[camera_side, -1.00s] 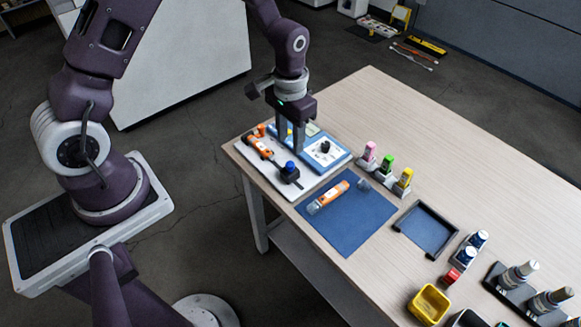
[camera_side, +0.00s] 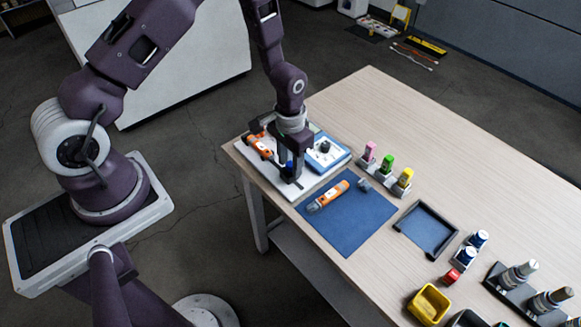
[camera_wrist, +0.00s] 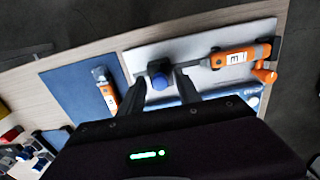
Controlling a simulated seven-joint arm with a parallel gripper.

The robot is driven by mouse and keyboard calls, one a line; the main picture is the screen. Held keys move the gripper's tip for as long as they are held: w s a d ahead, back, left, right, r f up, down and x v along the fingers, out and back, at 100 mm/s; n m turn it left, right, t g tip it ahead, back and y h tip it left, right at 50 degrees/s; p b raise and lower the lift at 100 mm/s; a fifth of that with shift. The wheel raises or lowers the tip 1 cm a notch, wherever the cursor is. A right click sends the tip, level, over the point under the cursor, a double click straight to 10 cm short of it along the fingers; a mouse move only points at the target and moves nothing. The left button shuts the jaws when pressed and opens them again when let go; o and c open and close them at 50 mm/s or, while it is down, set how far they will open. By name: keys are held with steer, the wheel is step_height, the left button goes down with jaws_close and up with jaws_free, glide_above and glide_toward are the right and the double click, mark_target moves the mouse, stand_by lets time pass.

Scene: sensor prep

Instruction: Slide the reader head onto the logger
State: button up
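A dark block with a round blue knob, which looks like the reader head, sits on the white board (camera_side: 292,187); its blue knob shows in the wrist view (camera_wrist: 160,82). An orange device with a white label (camera_side: 258,146), which looks like a logger, lies on the same board, with a grey bar running from it toward the block. A similar orange and grey device (camera_side: 328,196) lies on the blue mat (camera_side: 347,228). My gripper (camera_wrist: 160,78) is low over the board with its fingers apart, one either side of the blue knob, with small gaps showing. It hides most of the block in the side view.
A blue and white box with a black knob (camera_side: 327,152) stands close behind my gripper. A small grey piece (camera_side: 364,185) lies at the mat's edge. Pink, green and yellow-topped bottles (camera_side: 387,166) stand right of it. A dark tray (camera_side: 426,230) and yellow bin (camera_side: 429,304) are farther right.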

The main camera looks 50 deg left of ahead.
jaws_close()
steer(key=shift+a, duration=3.25)
jaws_free()
